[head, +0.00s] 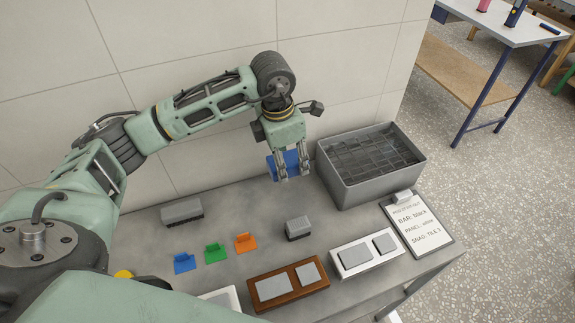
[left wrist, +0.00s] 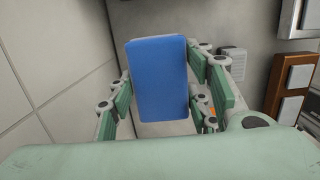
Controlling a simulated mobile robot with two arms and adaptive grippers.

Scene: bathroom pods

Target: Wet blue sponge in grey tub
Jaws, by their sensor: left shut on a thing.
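The blue sponge (head: 291,160) is a blue block held between the fingers of my left gripper (head: 292,177). My left gripper is shut on it, pointing down above the grey counter, just left of the grey tub. In the left wrist view, the sponge (left wrist: 158,80) stands upright between the finger links. The grey tub (head: 385,184) is a rectangular open bin at the back right of the counter. Inside it is a dark surface with a grid pattern, which looks like water reflecting tiles. The sponge is outside the tub. My right gripper is not in view.
A brown-framed panel (head: 308,285), a white-framed panel (head: 344,269), two grey blocks (head: 182,210) (head: 297,227) and blue, green (head: 215,254) and orange pieces sit in front. A tiled wall (head: 190,40) rises behind.

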